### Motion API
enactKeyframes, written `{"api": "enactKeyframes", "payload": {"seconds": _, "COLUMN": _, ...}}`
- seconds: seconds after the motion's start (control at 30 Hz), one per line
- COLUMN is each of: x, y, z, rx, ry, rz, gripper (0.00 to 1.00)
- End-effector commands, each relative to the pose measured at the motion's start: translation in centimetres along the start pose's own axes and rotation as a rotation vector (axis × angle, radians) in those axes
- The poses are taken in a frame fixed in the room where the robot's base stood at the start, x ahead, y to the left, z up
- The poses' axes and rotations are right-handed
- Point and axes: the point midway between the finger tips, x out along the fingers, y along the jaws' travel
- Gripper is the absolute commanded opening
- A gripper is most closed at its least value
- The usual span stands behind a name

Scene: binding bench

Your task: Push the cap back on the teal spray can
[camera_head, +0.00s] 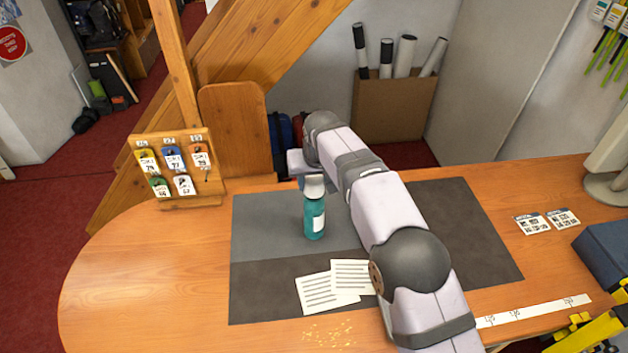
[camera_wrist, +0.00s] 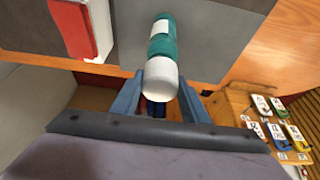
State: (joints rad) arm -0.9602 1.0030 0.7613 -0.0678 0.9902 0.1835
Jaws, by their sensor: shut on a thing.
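The teal spray can (camera_head: 315,222) stands upright on the grey mat, with a white label on its side. It also shows in the wrist view (camera_wrist: 161,45), running up and away from between the fingers. The pale grey-white cap (camera_wrist: 160,76) is at the can's top end, in line with it. My gripper (camera_wrist: 163,84) is shut on the cap, one blue-grey finger on each side. In the head view the cap (camera_head: 314,188) shows directly above the can, partly hidden by my gripper. I cannot tell whether the cap is fully seated.
Printed sheets (camera_head: 328,287) lie in front of the can on the mat (camera_head: 265,280). A wooden tag board (camera_head: 178,170) stands at left. A red-and-white object (camera_wrist: 78,28) shows in the wrist view. A carton of rolls (camera_head: 392,108) stands behind the bench. The bench's left end is clear.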

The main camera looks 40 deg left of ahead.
Motion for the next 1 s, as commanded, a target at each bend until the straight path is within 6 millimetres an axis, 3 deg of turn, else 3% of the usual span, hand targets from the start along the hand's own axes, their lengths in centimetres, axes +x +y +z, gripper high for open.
{"api": "enactKeyframes", "payload": {"seconds": 1.0, "x": 1.1, "y": 0.0, "z": 0.4, "rx": 0.000, "ry": 0.000, "rz": 0.000, "gripper": 0.17}}
